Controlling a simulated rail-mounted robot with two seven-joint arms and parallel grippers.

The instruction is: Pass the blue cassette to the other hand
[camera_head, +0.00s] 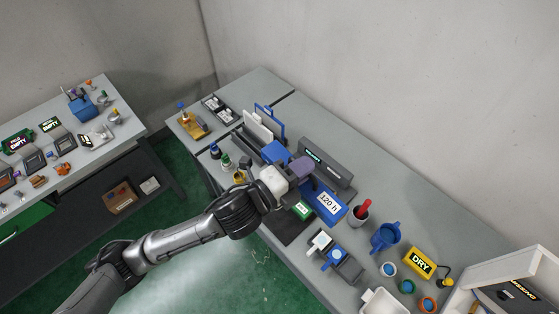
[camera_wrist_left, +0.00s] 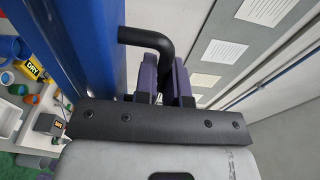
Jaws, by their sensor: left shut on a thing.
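The blue cassette (camera_head: 328,204) has a white label reading "120 h" and stands at the middle of the long grey bench. In the left wrist view its blue side (camera_wrist_left: 88,45) fills the left part, with a black bent handle (camera_wrist_left: 150,38) coming off it. My left gripper (camera_head: 305,172) comes in from the left with purple fingers. In the left wrist view the fingers (camera_wrist_left: 166,82) are shut on that black handle. Whether the cassette's underside touches the bench cannot be told. My right gripper is in neither view.
A dark upright unit (camera_head: 328,166) stands behind the cassette. To its right are a cup with a red item (camera_head: 361,211), a blue jug (camera_head: 386,236), a yellow "DRY" sign (camera_head: 420,262) and a white bin (camera_head: 384,302). A second bench (camera_head: 100,140) stands at the left.

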